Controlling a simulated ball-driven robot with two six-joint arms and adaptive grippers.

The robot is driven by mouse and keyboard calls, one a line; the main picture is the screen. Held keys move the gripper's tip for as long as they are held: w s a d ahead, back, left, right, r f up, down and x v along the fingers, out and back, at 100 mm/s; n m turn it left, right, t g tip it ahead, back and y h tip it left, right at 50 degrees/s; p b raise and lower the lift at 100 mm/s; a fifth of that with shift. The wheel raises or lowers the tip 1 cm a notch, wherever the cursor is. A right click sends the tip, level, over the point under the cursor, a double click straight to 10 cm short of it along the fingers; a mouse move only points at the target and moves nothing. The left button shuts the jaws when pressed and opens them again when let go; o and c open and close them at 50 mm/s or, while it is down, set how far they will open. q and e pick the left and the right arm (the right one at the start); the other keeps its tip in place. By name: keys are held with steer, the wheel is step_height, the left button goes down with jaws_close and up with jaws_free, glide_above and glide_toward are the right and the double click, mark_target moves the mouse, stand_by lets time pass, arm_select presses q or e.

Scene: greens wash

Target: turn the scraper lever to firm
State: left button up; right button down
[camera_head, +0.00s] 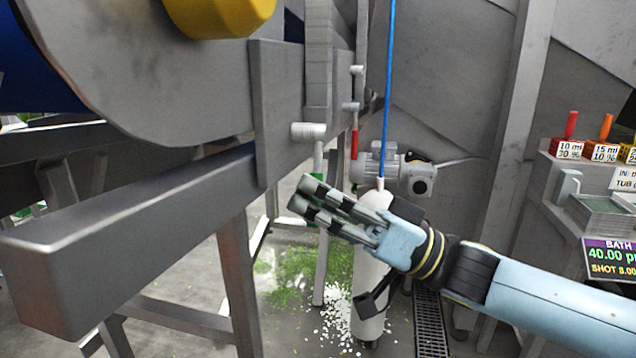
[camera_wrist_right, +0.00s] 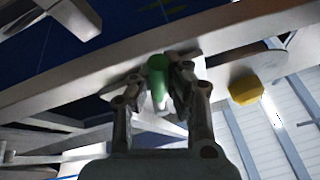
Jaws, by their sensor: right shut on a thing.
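A lever with a green grip (camera_head: 318,160) hangs down from a white pivot (camera_head: 308,130) on the grey machine frame. My right gripper (camera_head: 306,196) reaches in from the right, and its fingertips are at the lower part of this lever. In the right wrist view the green grip (camera_wrist_right: 157,75) lies between the two fingers (camera_wrist_right: 160,88), which are shut on it. The fingers hide part of the grip, and I cannot read any setting mark. My left gripper is not in view.
A red-handled lever (camera_head: 354,143) hangs farther back. A white cylinder (camera_head: 370,275) with a blue hose (camera_head: 389,90) stands behind my right gripper. A grey beam (camera_head: 130,240) crosses at left. Colored-handled boxes (camera_head: 570,149) and a display (camera_head: 610,258) are at right.

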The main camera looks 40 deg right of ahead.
steer(key=m+t+h+p, duration=0.1)
steer(key=m, duration=0.1)
steer(key=s+a+r+m+t+h+p, duration=0.1)
steer(key=m+p, duration=0.1)
steer(key=m, duration=0.1)
steer(key=a+r+m+h+p, duration=0.1)
steer(key=m+h+p, duration=0.1)
steer(key=shift+s+m+t, duration=0.3)
steer(key=shift+s+t, duration=0.05)
steer(key=shift+t, duration=0.05)
steer(key=shift+s+a+r+m+h+p, duration=0.15)
steer(key=shift+m+h+p, duration=0.15)
steer(key=shift+m+p, duration=0.35)
steer(key=shift+s+a+r+m+h+p, duration=0.15)
steer(key=shift+m+h+p, duration=0.15)
steer(key=shift+m+p, duration=0.35)
steer(key=shift+f, duration=0.1)
steer(key=c, duration=1.3)
jaws_free()
steer(key=shift+o, duration=0.2)
glide_toward(278, 175)
steer(key=v, duration=0.5)
steer(key=shift+s+d+f, duration=0.15)
steer(key=shift+s+f, duration=0.1)
steer(key=shift+f, duration=0.05)
